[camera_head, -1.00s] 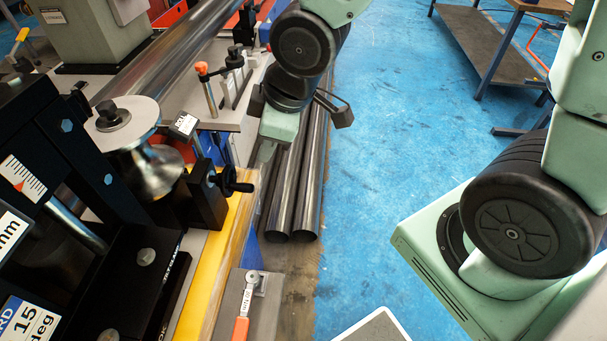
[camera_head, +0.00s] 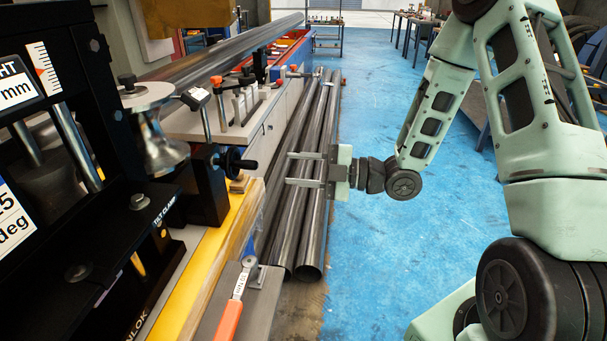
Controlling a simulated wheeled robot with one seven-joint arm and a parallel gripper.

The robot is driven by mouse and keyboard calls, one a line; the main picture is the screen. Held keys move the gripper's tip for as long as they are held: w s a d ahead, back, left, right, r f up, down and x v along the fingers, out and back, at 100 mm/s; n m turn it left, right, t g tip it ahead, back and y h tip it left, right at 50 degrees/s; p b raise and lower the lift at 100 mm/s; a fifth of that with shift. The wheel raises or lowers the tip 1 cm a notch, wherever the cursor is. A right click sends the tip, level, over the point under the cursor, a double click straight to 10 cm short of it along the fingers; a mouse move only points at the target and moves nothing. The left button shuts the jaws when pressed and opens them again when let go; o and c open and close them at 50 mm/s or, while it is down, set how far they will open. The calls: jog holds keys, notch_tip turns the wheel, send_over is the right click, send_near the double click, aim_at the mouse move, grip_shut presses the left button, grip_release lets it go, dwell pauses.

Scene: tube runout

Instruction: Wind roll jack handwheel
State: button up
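The roll jack handwheel (camera_head: 235,160) is a small black wheel with a crank knob on the right side of a black jack block (camera_head: 205,185). A shiny steel roll (camera_head: 158,140) stands left of the block. My gripper (camera_head: 289,169) is level, with its two fingers pointing left at the handwheel. It is open and empty, with a clear gap between its fingertips and the handwheel, at about the same height in the picture. How far apart they are in depth I cannot tell.
Long steel tubes (camera_head: 308,250) lie below and behind my gripper. An orange-handled tool (camera_head: 233,305) lies on a grey plate in front. A long tube (camera_head: 225,55) runs along the machine bed. A black clamp unit (camera_head: 100,150) fills the left. Blue floor (camera_head: 365,285) is clear at right.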

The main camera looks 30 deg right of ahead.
aim_at(257, 167)
jog(key=shift+p+x, duration=0.3)
jog(key=shift+x, duration=4.05)
jog(key=shift+w+a, duration=0.1)
jog(key=shift+a, duration=0.05)
jog(key=c, duration=0.8)
jog(key=shift+f+b, duration=0.1)
jog(key=shift+b, duration=0.2)
